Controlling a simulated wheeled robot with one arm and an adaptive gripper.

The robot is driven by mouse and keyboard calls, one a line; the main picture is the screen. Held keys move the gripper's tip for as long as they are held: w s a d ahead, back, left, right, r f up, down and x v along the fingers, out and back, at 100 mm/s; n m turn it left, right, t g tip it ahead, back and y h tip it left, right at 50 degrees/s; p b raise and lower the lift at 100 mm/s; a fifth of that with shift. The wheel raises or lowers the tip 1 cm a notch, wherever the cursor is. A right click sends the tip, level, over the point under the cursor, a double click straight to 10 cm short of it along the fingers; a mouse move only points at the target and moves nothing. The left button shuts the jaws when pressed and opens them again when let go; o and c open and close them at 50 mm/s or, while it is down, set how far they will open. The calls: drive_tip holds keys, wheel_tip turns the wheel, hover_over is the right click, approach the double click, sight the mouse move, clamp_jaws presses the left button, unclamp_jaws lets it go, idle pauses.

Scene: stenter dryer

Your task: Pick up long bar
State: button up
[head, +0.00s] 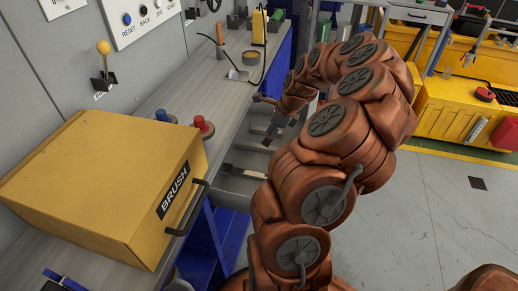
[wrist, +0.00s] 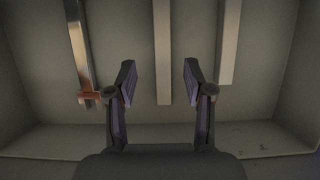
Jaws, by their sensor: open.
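My gripper (wrist: 159,78) is open in the wrist view, with its two fingers apart and nothing held between them. It is over a grey drawer (wrist: 275,75). A long, narrow metal bar (wrist: 79,45) with a reddish-brown block near its lower end lies in the drawer, left of my left finger and apart from it. Its far end is cut off by the frame. In the head view, my gripper (head: 270,135) reaches down into the open drawer (head: 233,187), partly hidden by my arm.
A yellow BRUSH box (head: 100,180) stands on the workbench (head: 165,90) at the left. The floor (head: 430,215) at the right is clear.

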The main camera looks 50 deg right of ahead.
sight(264, 147)
drive_tip(key=shift+d+p+x, duration=0.1)
drive_tip(key=shift+p+x, duration=0.1)
drive_tip(key=shift+x, duration=1.2)
drive_tip(key=shift+d+p+x, duration=0.15)
drive_tip(key=shift+p+x, duration=0.05)
drive_tip(key=shift+x, duration=1.25)
clamp_jaws()
